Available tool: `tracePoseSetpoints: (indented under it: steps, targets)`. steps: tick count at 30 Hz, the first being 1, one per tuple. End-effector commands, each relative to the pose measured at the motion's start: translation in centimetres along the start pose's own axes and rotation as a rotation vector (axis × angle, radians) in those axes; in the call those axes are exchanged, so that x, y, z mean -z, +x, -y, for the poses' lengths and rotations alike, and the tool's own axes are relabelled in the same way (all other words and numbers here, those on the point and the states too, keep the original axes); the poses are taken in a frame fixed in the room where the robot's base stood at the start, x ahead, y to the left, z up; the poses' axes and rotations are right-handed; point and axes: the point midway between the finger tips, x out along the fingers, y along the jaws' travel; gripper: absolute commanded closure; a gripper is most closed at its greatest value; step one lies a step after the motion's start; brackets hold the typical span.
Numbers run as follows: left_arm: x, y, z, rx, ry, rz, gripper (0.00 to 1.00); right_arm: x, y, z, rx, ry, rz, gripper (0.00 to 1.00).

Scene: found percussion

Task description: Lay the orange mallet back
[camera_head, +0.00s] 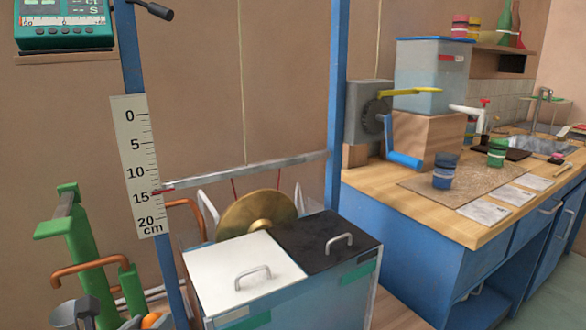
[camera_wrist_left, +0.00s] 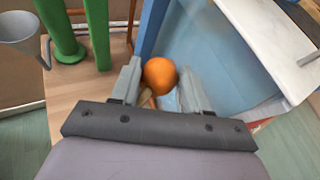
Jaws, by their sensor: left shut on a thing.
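The orange mallet's round head (camera_head: 152,320) shows at the bottom edge of the head view, beside the blue tank. In the left wrist view the orange mallet (camera_wrist_left: 159,75) sits between the fingers of my left gripper (camera_wrist_left: 160,88). A short piece of pale wooden handle shows below the head; the rest is hidden. My left gripper (camera_head: 138,322) is shut on the mallet, low at the bottom left of the head view and mostly cut off. My right gripper is in neither view.
Right of the gripper stands a tank with a white lid (camera_head: 240,270) and a black lid (camera_head: 328,240). A green stand (camera_head: 85,250) and a grey funnel (camera_head: 62,316) are close on the left. A brass gong (camera_head: 258,222) hangs behind. A wooden surface (camera_wrist_left: 85,85) lies below.

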Motion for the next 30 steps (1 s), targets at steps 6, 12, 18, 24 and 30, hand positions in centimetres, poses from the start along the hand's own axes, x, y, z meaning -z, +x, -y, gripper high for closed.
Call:
tracePoseSetpoints:
  steps: [6, 12, 18, 24, 30]
  targets:
    - [0.1, -5.3, 3.0, 0.014, -0.022, 0.010, 0.85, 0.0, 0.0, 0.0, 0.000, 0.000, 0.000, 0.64]
    - [-2.1, -7.6, 3.8, 0.011, -0.034, 0.012, 0.85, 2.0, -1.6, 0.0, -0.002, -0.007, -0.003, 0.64]
    - [-4.8, -8.7, 4.2, 0.013, -0.035, 0.011, 0.85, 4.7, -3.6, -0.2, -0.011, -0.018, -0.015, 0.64]
    - [-7.3, -9.8, 4.5, 0.012, -0.034, 0.012, 0.85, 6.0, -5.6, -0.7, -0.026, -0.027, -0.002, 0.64]
    - [-8.7, -10.4, 4.7, 0.011, -0.033, 0.012, 0.85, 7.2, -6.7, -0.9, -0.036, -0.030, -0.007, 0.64]
